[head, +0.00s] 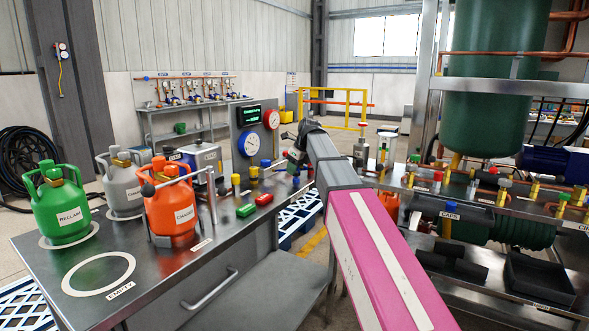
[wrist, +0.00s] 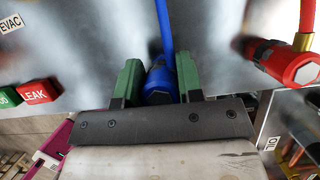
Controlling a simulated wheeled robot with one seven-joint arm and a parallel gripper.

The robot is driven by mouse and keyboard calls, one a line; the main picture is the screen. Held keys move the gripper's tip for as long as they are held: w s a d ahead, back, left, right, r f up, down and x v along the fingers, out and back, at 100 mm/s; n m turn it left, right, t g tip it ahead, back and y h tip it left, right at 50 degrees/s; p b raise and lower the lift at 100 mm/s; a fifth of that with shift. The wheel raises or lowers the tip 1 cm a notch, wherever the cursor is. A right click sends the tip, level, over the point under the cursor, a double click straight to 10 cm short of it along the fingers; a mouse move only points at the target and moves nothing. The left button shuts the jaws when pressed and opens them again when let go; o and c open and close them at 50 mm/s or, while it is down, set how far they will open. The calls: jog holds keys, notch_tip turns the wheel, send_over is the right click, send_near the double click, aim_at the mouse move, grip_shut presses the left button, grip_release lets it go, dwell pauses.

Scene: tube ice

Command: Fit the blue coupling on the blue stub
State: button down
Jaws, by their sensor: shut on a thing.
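My gripper (wrist: 158,76) is shut on the blue coupling (wrist: 159,88). The coupling sits between the two green fingers, and a blue hose (wrist: 164,28) runs from it toward the top of the wrist view. In the head view my gripper (head: 296,157) is small, at the back right edge of the steel bench, and the coupling is hard to make out. I cannot tell which fitting is the blue stub.
A red coupling (wrist: 284,62) with a red hose lies right of my gripper. The red LEAK button (wrist: 40,91) is at left. Green (head: 62,210), grey (head: 122,187) and orange (head: 172,210) cylinders stand on the bench (head: 170,270). Crowded pipework stands right of my arm.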

jog(key=shift+f, duration=0.5)
dwell(0.3)
jog(key=c, duration=0.7)
grip_release()
jog(key=shift+r, duration=0.15)
